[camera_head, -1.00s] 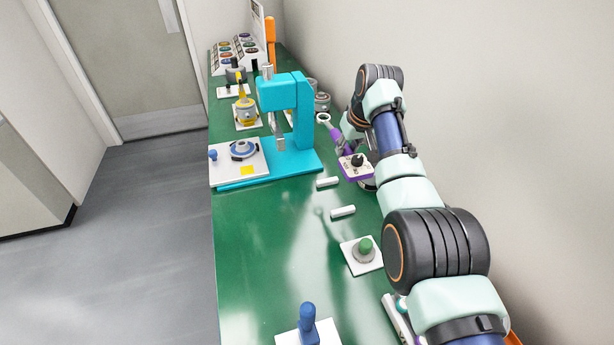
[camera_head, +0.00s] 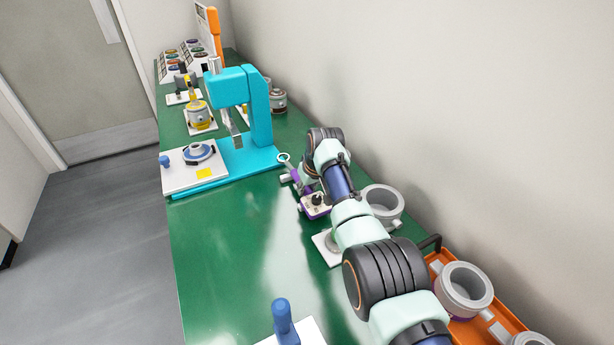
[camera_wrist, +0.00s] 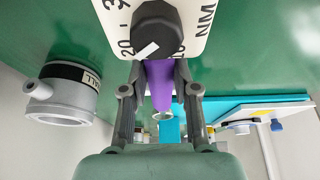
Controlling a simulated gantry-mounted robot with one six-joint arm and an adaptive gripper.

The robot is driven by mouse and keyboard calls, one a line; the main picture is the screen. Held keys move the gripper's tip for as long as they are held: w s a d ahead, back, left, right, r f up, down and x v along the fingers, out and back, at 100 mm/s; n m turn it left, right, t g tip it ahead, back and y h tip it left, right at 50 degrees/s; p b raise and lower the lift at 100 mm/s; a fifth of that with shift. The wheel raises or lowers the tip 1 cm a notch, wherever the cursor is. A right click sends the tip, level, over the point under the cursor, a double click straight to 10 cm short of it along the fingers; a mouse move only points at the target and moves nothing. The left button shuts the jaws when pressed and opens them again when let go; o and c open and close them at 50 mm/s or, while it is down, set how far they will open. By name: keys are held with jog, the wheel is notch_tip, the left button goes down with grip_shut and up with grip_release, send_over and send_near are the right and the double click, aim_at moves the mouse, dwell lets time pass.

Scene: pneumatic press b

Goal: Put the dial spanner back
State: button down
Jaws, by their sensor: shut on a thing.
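The dial spanner has a ring end (camera_head: 284,158), a purple handle, and a white dial face (camera_head: 316,201) with a black knob. In the head view it is over the right side of the green bench, in front of the turquoise press. My gripper (camera_wrist: 158,85) is shut on the purple handle (camera_wrist: 160,88), just behind the dial face. The wrist view shows the black knob (camera_wrist: 166,29) and part of the NM scale up close. My arm hides most of the gripper in the head view. Whether the spanner touches the bench cannot be told.
The turquoise press (camera_head: 260,105) stands beyond the spanner. A white plate (camera_head: 325,249) lies partly under my arm. A grey ring-shaped part (camera_head: 383,202) stands by the wall, near an orange tray (camera_head: 437,262) of similar parts. The bench's left middle (camera_head: 225,245) is clear.

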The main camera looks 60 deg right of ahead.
jog(key=shift+f, duration=0.5)
jog(key=c, duration=0.9)
grip_release()
jog(key=shift+f, duration=0.1)
jog(key=shift+o, duration=0.2)
jog(key=shift+f+b, duration=0.35)
jog(key=shift+b, duration=0.4)
jog(key=p+v, duration=0.4)
jog(key=v, duration=0.1)
jog(key=p+v, duration=0.1)
jog(key=v, duration=0.1)
jog(key=shift+w+d+r+p, duration=0.25)
jog(key=shift+r+p, duration=0.1)
jog(key=shift+p, duration=0.05)
jog(key=shift+s+a+r, duration=0.2)
jog(key=shift+s+r, duration=0.05)
jog(key=shift+r, duration=0.2)
